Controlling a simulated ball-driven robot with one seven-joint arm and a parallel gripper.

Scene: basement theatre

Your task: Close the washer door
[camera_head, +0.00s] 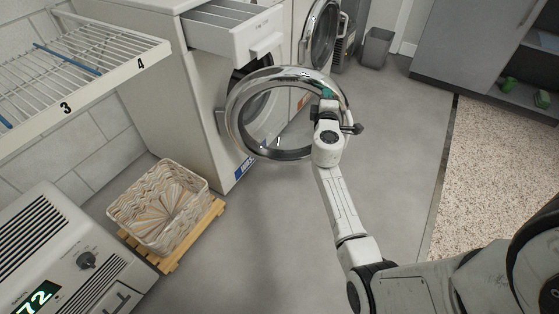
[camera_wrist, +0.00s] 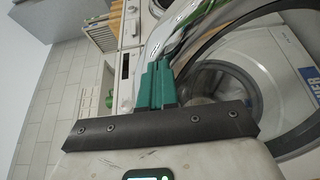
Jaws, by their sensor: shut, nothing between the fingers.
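The washer (camera_head: 170,70) is a white front-loader at the upper left in the head view. Its round chrome-rimmed door (camera_head: 236,122) stands open, swung out in front of the drum opening. My gripper (camera_head: 328,93) is at the right side of the door's rim, its green fingers overlapping the rim in the picture. Whether they touch it I cannot tell. In the wrist view the green fingers (camera_wrist: 157,82) are together and empty, with the chrome rim (camera_wrist: 178,38) just beyond them. The washer front and drum show behind the door there.
A drawer (camera_head: 235,32) sticks out above the washer door. A second machine's round door (camera_head: 319,35) is open behind. A wicker basket (camera_head: 160,205) on a wooden pallet and a wire shelf (camera_head: 75,75) are at left. Grey floor (camera_head: 265,235) is clear in the middle.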

